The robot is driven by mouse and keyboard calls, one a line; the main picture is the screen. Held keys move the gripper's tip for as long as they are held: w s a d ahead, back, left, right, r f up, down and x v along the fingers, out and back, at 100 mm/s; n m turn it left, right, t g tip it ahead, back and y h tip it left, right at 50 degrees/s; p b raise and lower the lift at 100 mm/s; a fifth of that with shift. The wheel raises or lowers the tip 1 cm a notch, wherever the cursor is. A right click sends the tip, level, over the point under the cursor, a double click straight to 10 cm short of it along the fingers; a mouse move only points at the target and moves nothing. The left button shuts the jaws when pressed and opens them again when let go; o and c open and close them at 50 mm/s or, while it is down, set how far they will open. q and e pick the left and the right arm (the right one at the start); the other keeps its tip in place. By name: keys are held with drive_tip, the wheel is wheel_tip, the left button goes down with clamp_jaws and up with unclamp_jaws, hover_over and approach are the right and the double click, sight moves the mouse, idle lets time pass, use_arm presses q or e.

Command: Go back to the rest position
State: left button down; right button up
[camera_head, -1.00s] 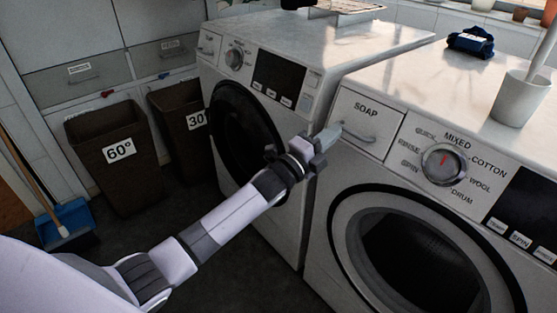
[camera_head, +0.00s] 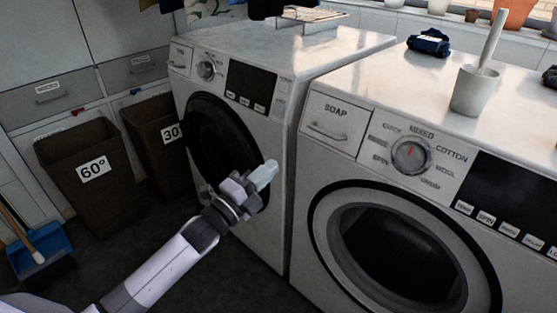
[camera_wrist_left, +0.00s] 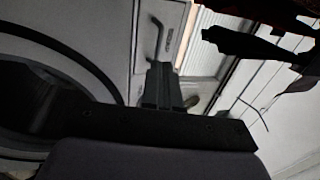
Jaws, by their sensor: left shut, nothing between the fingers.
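My left gripper (camera_head: 265,174) is shut and empty. In the head view it hangs in front of the gap between the two washing machines, below and left of the soap drawer (camera_head: 327,132) of the near machine. It is clear of the drawer handle. The soap drawer is closed. In the left wrist view the shut fingers (camera_wrist_left: 161,84) point toward the drawer handle (camera_wrist_left: 156,38), with space between them as far as I can tell. My right gripper is not in view.
The near washing machine (camera_head: 320,170) stands at the right, the other machine (camera_head: 275,130) behind it to the left. Brown laundry bins (camera_head: 95,205) and a blue dustpan (camera_head: 42,258) are at the left.

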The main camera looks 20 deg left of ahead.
use_arm(q)
drive_tip(key=shift+s+a+f, duration=0.1)
drive_tip(key=shift+s+a, duration=0.1)
drive_tip(key=shift+s, duration=0.3)
drive_tip(key=s+f+n+g+y+p, duration=0.2)
drive_tip(key=s+f+n, duration=0.2)
drive_tip(key=s+n, duration=0.3)
drive_tip(key=s+f+n+g+y+p, duration=0.2)
drive_tip(key=s+f+n, duration=0.3)
drive_tip(key=s, duration=0.5)
drive_tip(key=s+a+f+n+g+y+p, duration=0.1)
drive_tip(key=s+f+n+g+p, duration=0.3)
drive_tip(key=s+n, duration=0.4)
drive_tip(key=shift+s+f+n+y, duration=0.2)
drive_tip(key=shift+f+n+y, duration=0.1)
drive_tip(key=shift+f+y, duration=0.45)
drive_tip(key=shift+r, duration=0.1)
